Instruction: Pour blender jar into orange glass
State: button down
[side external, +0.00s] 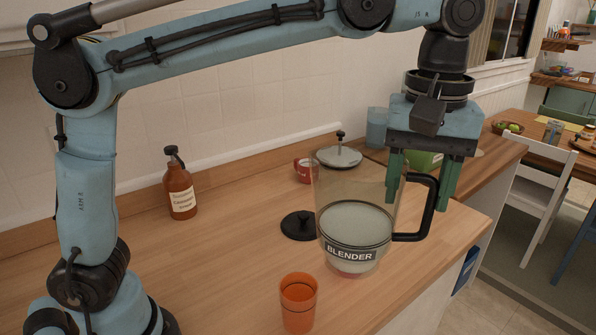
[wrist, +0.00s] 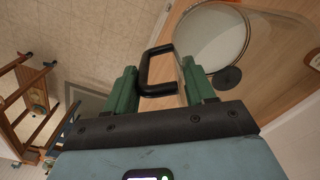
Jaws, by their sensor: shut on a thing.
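The blender jar (side external: 352,225) is clear with a "BLENDER" label and pale contents. It is upright over the wooden counter; I cannot tell whether its base touches. Its black handle (side external: 428,215) points right. My gripper (side external: 422,190) points down with its green fingers at the handle, shut on it. In the wrist view the handle (wrist: 146,72) shows between the green fingers (wrist: 158,90), and the round jar (wrist: 212,38) lies beyond. The orange glass (side external: 298,302) stands upright on the counter, in front of the jar and to its left.
A black lid (side external: 300,226) lies left of the jar. A brown syrup bottle (side external: 180,188), a red mug (side external: 303,170) and a metal-lidded container (side external: 339,157) stand farther back. The counter's front edge is close to the jar and glass. Counter between bottle and glass is clear.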

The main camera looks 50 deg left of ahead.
aim_at(356, 239)
jog(key=s+d+f+m, duration=0.1)
jog(key=s+d+m, duration=0.3)
jog(key=d, duration=0.7)
notch_tip(356, 239, down, 14)
jog(key=shift+w+d+f, duration=0.15)
jog(key=shift+w, duration=0.15)
jog(key=s+a+r+t+h, duration=0.2)
jog(key=a+r+h, duration=0.3)
jog(key=a+h, duration=0.3)
jog(key=shift+s+a+h, duration=0.3)
jog(key=shift+a, duration=0.2)
dwell(0.7)
jog(key=shift+s+a+r+t+h+p, duration=0.15)
jog(key=shift+a+r+t+h+p, duration=0.1)
jog(key=shift+a+r+h, duration=0.25)
jog(key=shift+s+a+r+t+h+p, duration=0.15)
jog(key=shift+a+r+t+h+p, duration=0.1)
jog(key=shift+a+r+h, duration=0.25)
dwell(1.1)
jog(key=shift+s+a+r+h+p, duration=0.1)
jog(key=shift+a+r+h+p, duration=0.25)
jog(key=shift+h+p, duration=0.3)
dwell(1.2)
